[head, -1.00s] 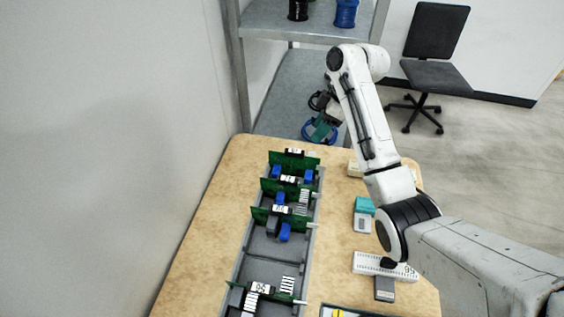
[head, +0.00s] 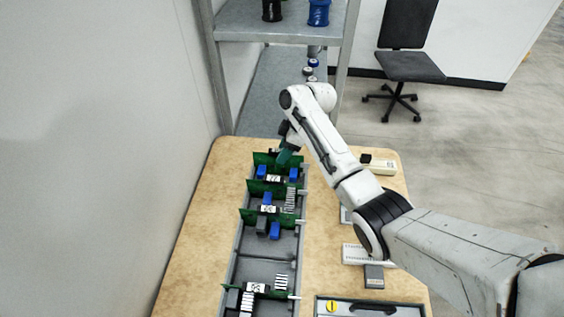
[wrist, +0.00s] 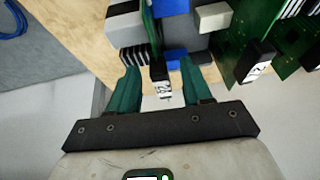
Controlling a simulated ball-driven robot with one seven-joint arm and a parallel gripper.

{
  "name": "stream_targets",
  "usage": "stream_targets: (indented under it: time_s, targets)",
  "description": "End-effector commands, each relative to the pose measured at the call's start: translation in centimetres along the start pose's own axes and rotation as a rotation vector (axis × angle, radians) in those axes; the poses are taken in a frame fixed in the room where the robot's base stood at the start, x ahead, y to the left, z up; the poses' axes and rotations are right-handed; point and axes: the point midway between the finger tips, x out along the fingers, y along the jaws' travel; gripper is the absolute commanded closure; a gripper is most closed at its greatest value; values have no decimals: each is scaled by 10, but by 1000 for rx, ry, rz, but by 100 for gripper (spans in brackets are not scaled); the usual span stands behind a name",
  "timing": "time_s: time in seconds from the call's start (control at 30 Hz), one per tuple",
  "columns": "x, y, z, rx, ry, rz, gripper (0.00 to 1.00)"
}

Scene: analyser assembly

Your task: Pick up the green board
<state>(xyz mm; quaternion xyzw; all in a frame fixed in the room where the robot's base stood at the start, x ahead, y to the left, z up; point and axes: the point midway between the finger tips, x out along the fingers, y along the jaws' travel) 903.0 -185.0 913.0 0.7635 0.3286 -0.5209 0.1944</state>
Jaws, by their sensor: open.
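Several green boards stand upright in a long grey rack (head: 258,270): a far one (head: 262,158), two behind the middle, and one near the front (head: 232,290). Each has a dark labelled tab. My gripper (head: 284,155) is at the far board, partly hiding it. In the wrist view my gripper (wrist: 158,68) is open, its teal fingers on either side of a black tab with a white label (wrist: 160,86). This tab sits on the edge of a thin green board (wrist: 148,22). I cannot tell whether the fingers touch it.
In the wrist view another green board (wrist: 272,35) with a black tab stands close on the right. A wooden table (head: 195,250) carries the rack. Grey shelving (head: 275,95) stands behind it, a wall on the left. Small devices and a tray (head: 370,302) lie to the right.

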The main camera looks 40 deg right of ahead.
Motion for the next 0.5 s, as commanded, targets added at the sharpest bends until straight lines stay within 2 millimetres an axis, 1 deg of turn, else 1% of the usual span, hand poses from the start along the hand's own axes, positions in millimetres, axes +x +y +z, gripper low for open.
stream_targets:
  time_s: [0.27, 0.5]
  targets:
    - [3, 0, 0, -1, 0, 1, 52]
    - [3, 0, 0, -1, 0, 1, 75]
